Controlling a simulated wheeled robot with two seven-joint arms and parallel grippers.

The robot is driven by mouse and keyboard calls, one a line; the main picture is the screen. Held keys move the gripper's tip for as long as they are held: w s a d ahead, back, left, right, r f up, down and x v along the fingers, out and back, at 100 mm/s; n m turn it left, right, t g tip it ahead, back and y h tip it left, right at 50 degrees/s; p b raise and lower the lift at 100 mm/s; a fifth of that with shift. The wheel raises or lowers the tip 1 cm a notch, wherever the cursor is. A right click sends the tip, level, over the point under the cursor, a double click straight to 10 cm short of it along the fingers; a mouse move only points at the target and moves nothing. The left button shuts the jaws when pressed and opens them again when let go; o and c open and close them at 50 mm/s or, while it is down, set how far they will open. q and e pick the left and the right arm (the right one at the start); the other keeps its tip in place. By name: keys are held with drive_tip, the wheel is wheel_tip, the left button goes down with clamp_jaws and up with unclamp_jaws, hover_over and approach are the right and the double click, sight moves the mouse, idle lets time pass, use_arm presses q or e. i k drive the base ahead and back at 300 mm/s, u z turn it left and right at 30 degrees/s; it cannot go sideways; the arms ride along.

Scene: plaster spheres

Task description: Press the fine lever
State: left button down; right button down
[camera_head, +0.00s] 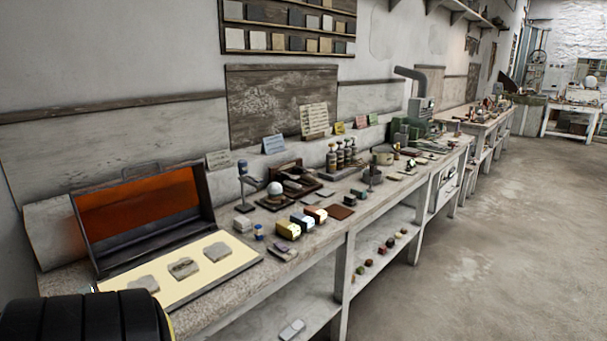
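I cannot pick out the fine lever for certain; the parts on the bench are small in this view. A white plaster sphere (275,188) sits in a dark stand on the long bench (215,302). A black ribbed part of my own body fills the lower left corner. Neither gripper shows.
An open case with an orange lid (140,208) and a lit cream panel (218,268) bearing stone slabs takes up the near bench end. A blue-topped stand (243,188) is beside the sphere. A green machine (405,131) stands farther along. The floor (480,250) at right is clear.

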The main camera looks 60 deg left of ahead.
sight(294, 177)
drive_tip(key=u, duration=0.25)
drive_tip(key=i, duration=2)
drive_tip(key=u, duration=1.45)
drive_tip(key=i, duration=1.1)
drive_tip(key=u, duration=1.25)
